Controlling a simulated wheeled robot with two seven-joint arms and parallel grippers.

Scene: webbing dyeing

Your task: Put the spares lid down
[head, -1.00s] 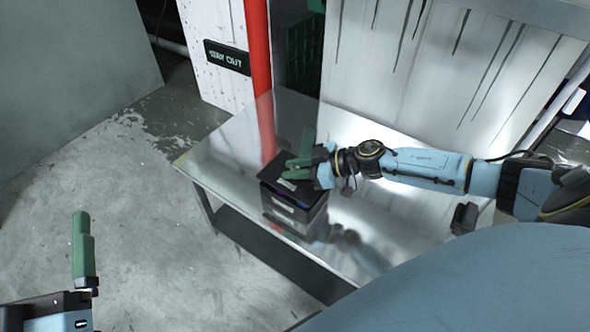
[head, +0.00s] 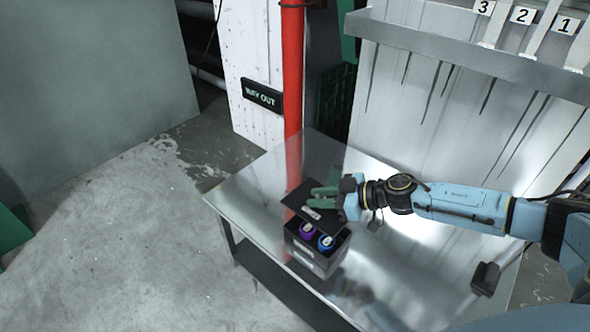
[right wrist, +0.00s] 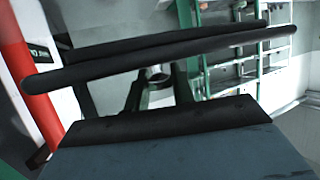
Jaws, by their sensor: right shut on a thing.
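The spares lid (head: 296,197) is a flat black plate with a white label. In the head view my right gripper (head: 322,195) is shut on it. The lid is tilted and held just above and behind the open black spares box (head: 318,261). Purple (head: 306,230) and blue (head: 326,242) round-topped items show inside the box. Whether the lid still touches the box's rim I cannot tell. In the right wrist view a long dark slab (right wrist: 160,57) crosses the picture, which looks like the lid near edge-on. My left gripper is not in view.
The box stands near the front edge of a shiny metal table (head: 255,190). Bare tabletop lies left of and behind the box. A red pipe (head: 292,80) rises behind the table. A rail with numbered tags (head: 522,15) runs above the white panel.

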